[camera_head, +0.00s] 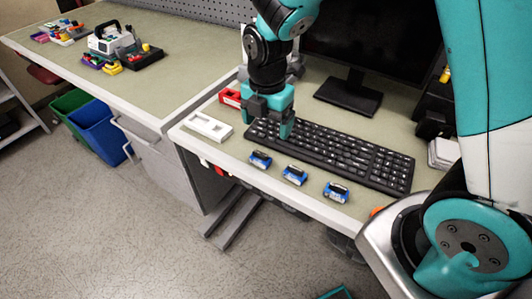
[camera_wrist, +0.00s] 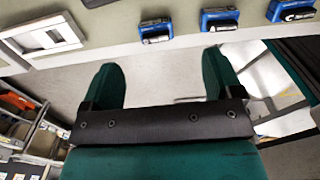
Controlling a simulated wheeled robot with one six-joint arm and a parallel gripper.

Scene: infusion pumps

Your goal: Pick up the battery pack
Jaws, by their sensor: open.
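Three blue battery packs with dark tops lie in a row along the front edge of the desk: left (camera_head: 260,160), middle (camera_head: 294,175) and right (camera_head: 336,192). In the wrist view they sit along the top edge: left (camera_wrist: 155,31), middle (camera_wrist: 219,19) and right (camera_wrist: 290,11). I cannot tell which one is meant. My gripper (camera_head: 268,124) has teal fingers, hangs over the left end of the keyboard and is apart from the packs. In the wrist view my gripper (camera_wrist: 160,72) is open with nothing between its fingers.
A black keyboard (camera_head: 340,158) lies behind the packs. A white tray (camera_head: 208,127) and a red holder (camera_head: 230,98) are to the left. A monitor (camera_head: 365,40) stands behind. The left bench (camera_head: 165,85) holds a pump (camera_head: 112,40). The desk's front edge is close to the packs.

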